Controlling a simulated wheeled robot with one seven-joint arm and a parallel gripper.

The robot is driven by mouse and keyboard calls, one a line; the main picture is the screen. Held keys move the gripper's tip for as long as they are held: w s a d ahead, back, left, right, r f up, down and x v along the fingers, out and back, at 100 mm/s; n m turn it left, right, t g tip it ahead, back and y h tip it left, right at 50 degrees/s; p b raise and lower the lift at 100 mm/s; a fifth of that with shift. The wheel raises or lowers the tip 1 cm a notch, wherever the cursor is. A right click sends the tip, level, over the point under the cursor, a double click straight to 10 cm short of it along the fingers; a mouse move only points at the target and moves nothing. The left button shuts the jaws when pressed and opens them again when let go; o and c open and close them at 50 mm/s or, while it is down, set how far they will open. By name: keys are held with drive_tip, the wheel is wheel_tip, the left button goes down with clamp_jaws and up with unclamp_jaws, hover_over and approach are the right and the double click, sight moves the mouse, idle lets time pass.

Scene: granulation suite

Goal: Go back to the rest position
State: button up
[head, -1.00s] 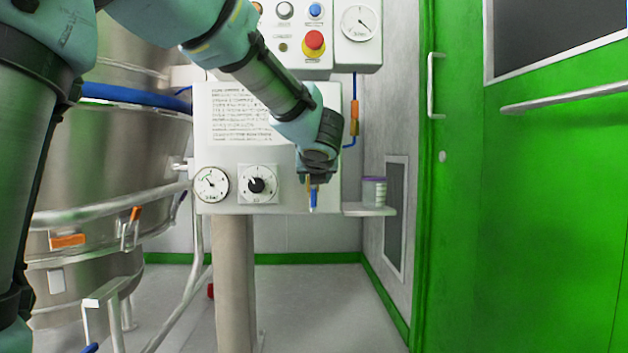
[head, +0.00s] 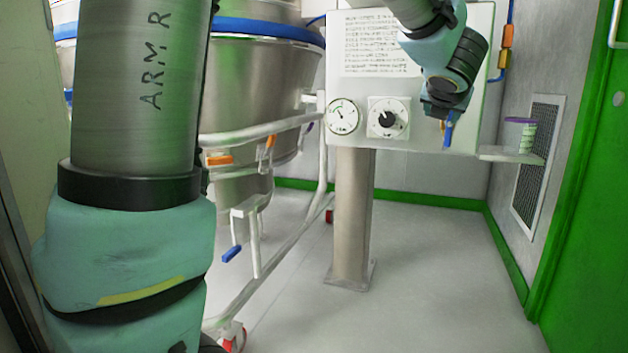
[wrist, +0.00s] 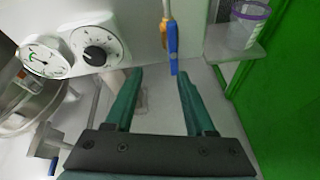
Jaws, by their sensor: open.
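My gripper (head: 446,112) is in front of the lower right part of the grey control panel (head: 360,85) in the head view, pointing down. In the wrist view its two green fingers (wrist: 158,82) stand wide apart with nothing between them. A blue and yellow fitting (wrist: 172,48) hangs just past the fingertips, nearer the right finger, and looks apart from both. It also shows in the head view (head: 448,132), just under my gripper. The black rotary knob (wrist: 94,55) is left of the fingers, with a round gauge (wrist: 44,56) beside it.
A small shelf (head: 495,153) with a purple-lidded tub (head: 521,134) juts out right of the panel. A steel vessel (head: 255,90) with a tubular frame (head: 262,130) stands left. A green door (head: 600,230) is at right. The floor (head: 430,270) is clear in front of the panel post (head: 352,220).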

drive_tip(key=w+a+f+m+g+y+p, duration=0.1)
drive_tip(key=a+f+m+g+p, duration=0.1)
drive_tip(key=a+f+m, duration=0.5)
drive_tip(key=w+a+f+m+g+p, duration=0.1)
drive_tip(key=a+f+m+g+p, duration=0.15)
drive_tip(key=a+m, duration=0.75)
drive_tip(key=s+a+f+m+g+y+p, duration=0.1)
drive_tip(key=s+a+f+m+g+y, duration=0.2)
drive_tip(key=a, duration=0.4)
drive_tip(key=s+a+f+m+g+p, duration=0.1)
drive_tip(key=s+a+f+m, duration=0.35)
drive_tip(key=s+a, duration=0.2)
drive_tip(key=s+a+f+m+g+y+p, duration=0.1)
drive_tip(key=s+a+f+m+g+y, duration=0.1)
drive_tip(key=s+a+m, duration=0.35)
wheel_tip(320, 180, up, 37)
drive_tip(key=a+p, duration=0.2)
drive_tip(key=p, duration=3.6)
drive_tip(key=shift+w+a+n, duration=0.25)
drive_tip(key=shift+w+n, duration=0.15)
